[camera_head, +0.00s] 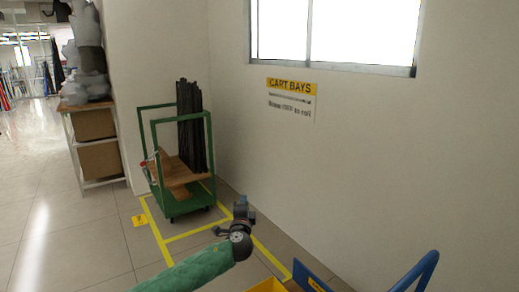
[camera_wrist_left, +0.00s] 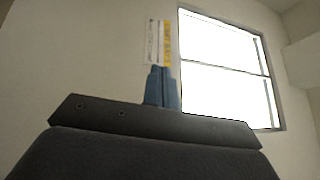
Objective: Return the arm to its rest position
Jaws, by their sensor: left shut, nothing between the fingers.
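My left arm, in a green sleeve, reaches in from the bottom of the head view. Its left gripper (camera_head: 240,205) is raised in front of the wall and floor, to the right of the green cart. In the left wrist view the blue fingers of the left gripper (camera_wrist_left: 161,88) are pressed together, with nothing between them. The wall and window lie behind them. My right gripper is not in view.
A green cart (camera_head: 155,130) holding dark rods (camera_head: 190,125) stands by the wall inside yellow floor lines. A shelf (camera_head: 95,150) is at the left. The left floor is clear.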

